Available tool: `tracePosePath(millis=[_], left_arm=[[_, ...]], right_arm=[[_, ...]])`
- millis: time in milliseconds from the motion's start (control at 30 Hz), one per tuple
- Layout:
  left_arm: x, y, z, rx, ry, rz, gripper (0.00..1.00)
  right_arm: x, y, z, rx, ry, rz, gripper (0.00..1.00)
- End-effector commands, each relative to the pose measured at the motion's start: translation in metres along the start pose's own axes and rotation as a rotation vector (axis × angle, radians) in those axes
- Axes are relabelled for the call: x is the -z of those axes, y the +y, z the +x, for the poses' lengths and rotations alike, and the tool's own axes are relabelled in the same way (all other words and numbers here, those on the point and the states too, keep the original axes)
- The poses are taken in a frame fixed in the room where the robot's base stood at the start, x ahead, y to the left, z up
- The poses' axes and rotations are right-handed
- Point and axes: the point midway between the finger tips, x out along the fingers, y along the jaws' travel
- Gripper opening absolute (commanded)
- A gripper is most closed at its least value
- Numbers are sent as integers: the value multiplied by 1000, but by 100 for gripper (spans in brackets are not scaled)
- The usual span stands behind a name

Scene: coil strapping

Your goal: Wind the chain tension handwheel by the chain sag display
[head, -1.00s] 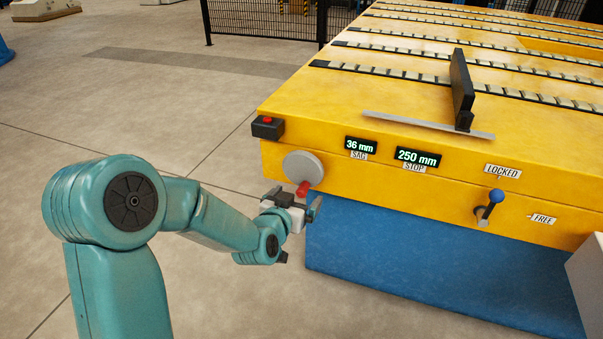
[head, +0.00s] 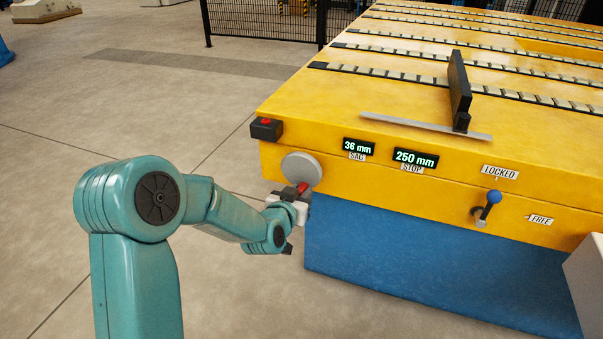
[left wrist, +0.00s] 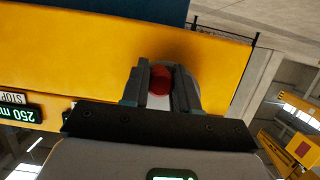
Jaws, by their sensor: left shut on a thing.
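The grey disc handwheel (head: 301,169) is on the yellow machine's front face near its left corner. Its red crank knob (head: 303,187) sits at the wheel's lower edge. My left gripper (head: 297,192) is shut on the knob. In the left wrist view the red knob (left wrist: 160,80) lies between the two fingers, with part of the pale wheel (left wrist: 187,58) behind. The sag display (head: 359,147) above and right of the wheel reads 36 mm. My right gripper is not in view.
A stop display (head: 415,158) reads 250 mm. A blue-knobbed lever (head: 487,208) stands between the LOCKED and FREE labels. A black box with a red button (head: 266,128) juts from the corner.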

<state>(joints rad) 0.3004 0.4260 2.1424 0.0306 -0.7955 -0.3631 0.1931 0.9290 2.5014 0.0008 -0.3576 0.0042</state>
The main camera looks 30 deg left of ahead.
Motion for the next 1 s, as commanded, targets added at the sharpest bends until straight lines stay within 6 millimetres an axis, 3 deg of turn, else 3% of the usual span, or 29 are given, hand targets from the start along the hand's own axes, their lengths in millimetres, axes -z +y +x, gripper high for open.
tracePosePath(millis=[167,600,1000], left_arm=[[-1,1,0,-10,2,-31,0],[4,13,-1,-107,4,-341,0],[9,16,-3,-126,1,-400,0]], right_arm=[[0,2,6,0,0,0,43],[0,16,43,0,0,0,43],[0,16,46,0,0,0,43]])
